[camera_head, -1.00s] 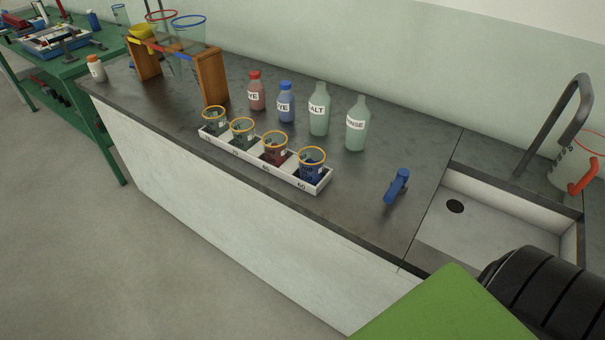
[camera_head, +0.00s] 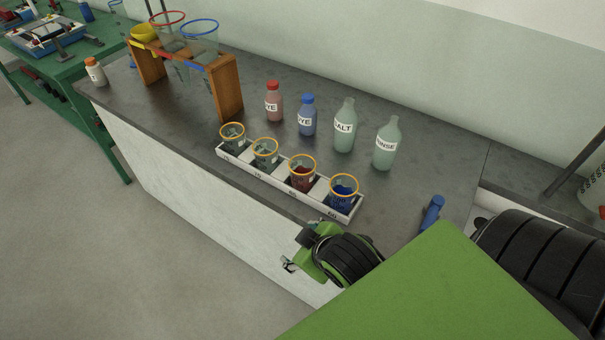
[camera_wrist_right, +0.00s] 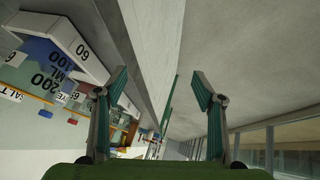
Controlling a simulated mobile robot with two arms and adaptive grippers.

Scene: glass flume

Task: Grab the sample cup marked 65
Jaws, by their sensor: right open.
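A white rack (camera_head: 219,148) holds a row of clear cups with orange rims on the counter. The cup with dark red liquid (camera_head: 302,175) stands third from the left, at a rack label that looks like 65. The cup with blue liquid (camera_head: 343,192) is at the label 60, on the right end. My right gripper (camera_wrist_right: 160,86) is open and empty, seen in the wrist view with the 60 end of the rack to its left. In the head view my right wrist is in front of the counter edge, apart from the cups; its fingers are mostly hidden. My left gripper is out of view.
Behind the rack stand a red-capped bottle (camera_head: 274,102), a blue-capped bottle (camera_head: 307,115), a SALT bottle (camera_head: 344,126) and a RINSE bottle (camera_head: 387,145). A blue-handled object (camera_head: 432,213) lies right of the rack. A wooden stand (camera_head: 226,88) is at left. Floor in front is clear.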

